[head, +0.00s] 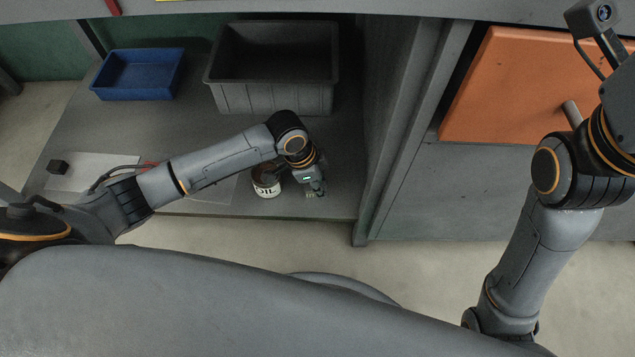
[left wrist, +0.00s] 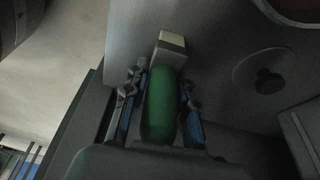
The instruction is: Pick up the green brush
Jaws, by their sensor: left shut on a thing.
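The green brush (left wrist: 159,105) shows in the left wrist view, with its green handle between the two fingers of my left gripper (left wrist: 160,108) and a pale block-like end beyond the fingertips. My left gripper is shut on the handle. In the head view, my left gripper (head: 316,189) is low over the front edge of the grey shelf, just right of an oil can. The brush is mostly hidden there by the gripper. My right arm stands at the right edge of the head view, and its gripper is out of the picture.
The oil can (head: 266,183) stands close beside my left gripper. A blue bin (head: 138,88) and a grey crate (head: 270,98) sit at the back of the shelf (head: 210,130). A grey upright panel (head: 392,120) bounds the right side. An orange panel (head: 520,85) is near my right arm.

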